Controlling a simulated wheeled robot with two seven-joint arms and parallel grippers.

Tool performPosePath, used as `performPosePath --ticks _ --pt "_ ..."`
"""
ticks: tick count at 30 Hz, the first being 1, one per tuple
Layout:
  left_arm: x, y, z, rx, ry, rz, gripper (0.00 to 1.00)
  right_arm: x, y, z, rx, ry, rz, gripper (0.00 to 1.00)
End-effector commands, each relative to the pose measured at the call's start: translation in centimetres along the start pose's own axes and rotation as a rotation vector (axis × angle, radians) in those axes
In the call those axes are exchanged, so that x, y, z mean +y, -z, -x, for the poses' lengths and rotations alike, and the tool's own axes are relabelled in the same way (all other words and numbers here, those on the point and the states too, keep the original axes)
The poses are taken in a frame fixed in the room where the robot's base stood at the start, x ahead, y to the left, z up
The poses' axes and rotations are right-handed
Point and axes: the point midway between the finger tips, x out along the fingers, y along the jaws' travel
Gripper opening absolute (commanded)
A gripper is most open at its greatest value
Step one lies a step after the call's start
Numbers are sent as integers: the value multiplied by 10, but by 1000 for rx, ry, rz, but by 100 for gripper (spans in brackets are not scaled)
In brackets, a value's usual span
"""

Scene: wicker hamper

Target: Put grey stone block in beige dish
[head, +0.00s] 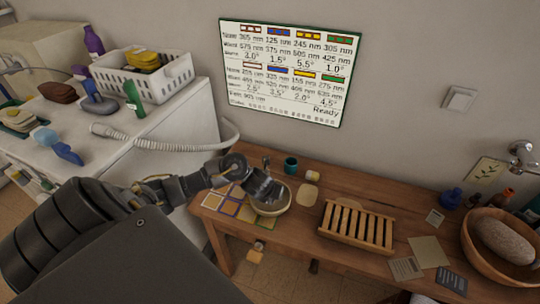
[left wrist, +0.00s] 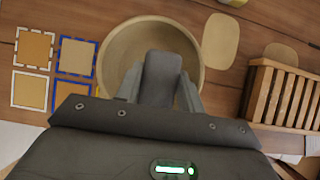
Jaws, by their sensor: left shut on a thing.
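My left gripper (head: 266,188) reaches in from the left and is over the beige dish (head: 271,211) on the wooden bench. In the left wrist view, the fingers of my left gripper (left wrist: 160,90) are shut on the grey stone block (left wrist: 161,72). The block lies in front of the round beige dish (left wrist: 112,58), within its rim outline. I cannot tell whether the block touches the dish floor. In the head view the block is hard to tell from the dark gripper. My right gripper is not in view.
Framed coloured squares (head: 230,208) lie left of the dish. A teal cup (head: 291,165) stands behind it, and a pale oval piece (head: 308,195) lies to its right. A slatted wooden rack (head: 356,224) and a large bowl (head: 474,247) stand farther right.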

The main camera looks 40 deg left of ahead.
Motion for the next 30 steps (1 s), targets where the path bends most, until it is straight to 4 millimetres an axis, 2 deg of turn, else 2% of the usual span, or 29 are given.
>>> performPosePath --ticks 3,9,12,15,18,29,30 --pt "3 0 -11 0 0 1 7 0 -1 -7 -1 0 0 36" --pt "4 -1 -14 0 1 0 7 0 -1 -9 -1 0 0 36" --pt "9 0 -30 0 -2 1 7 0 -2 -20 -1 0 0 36" --pt "8 10 -42 2 1 0 7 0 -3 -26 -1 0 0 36" --pt "8 14 -48 1 1 0 7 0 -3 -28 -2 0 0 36" --pt "8 15 -51 -1 1 -1 7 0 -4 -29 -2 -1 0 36" --pt "8 16 -51 0 1 -1 39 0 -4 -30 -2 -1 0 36"
